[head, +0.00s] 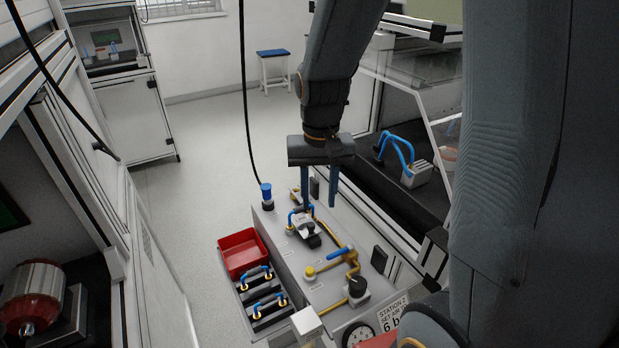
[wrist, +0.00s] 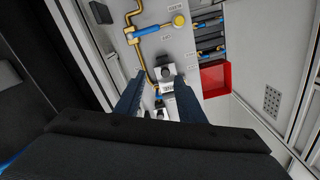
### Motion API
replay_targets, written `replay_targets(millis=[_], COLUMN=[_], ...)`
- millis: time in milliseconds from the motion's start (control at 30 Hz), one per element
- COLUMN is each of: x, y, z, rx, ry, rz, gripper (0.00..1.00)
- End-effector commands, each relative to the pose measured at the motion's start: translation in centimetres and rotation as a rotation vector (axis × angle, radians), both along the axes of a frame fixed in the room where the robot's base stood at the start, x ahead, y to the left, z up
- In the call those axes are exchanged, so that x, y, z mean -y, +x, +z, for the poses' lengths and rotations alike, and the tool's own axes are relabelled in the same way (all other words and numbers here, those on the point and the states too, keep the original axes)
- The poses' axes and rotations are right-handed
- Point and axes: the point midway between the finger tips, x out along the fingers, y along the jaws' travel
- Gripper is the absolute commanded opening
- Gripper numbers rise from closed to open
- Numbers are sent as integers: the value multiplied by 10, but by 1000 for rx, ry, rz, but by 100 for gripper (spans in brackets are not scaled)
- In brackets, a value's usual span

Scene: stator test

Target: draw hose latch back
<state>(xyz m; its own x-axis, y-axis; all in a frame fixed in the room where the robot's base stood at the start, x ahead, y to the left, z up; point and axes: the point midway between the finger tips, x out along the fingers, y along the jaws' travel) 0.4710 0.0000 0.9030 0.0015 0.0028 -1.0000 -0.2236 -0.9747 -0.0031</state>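My gripper (head: 319,205) points down above the grey bench top (head: 285,255); its two fingers are apart with nothing between the tips. A small pale fixture with a black knob (head: 313,240) sits on the bench top just below the fingers. In the wrist view, the fixture (wrist: 166,87) shows between and beyond the fingertips (wrist: 160,82). I cannot tell which small part is the hose latch. The gripper appears apart from the fixture.
A blue-handled valve (head: 341,252) on yellow pipe stands nearer on the bench. A red tray (head: 241,253) and blue-handled parts (head: 267,308) are at the left edge. A black hose with a blue end (head: 266,192) hangs behind. Open floor lies left.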

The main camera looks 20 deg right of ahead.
Motion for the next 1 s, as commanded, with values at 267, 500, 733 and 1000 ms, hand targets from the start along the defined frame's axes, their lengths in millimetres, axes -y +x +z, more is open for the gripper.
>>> replay_targets(millis=[267,500,733,1000], x=[8,10,10,10], y=[106,142,144,144], z=[1,-8,-32,-71], rx=[-4,-4,-6,-4], ry=[-2,-3,-3,-3], rz=[-257,-358,-366,-364], gripper=[36,36,36,36])
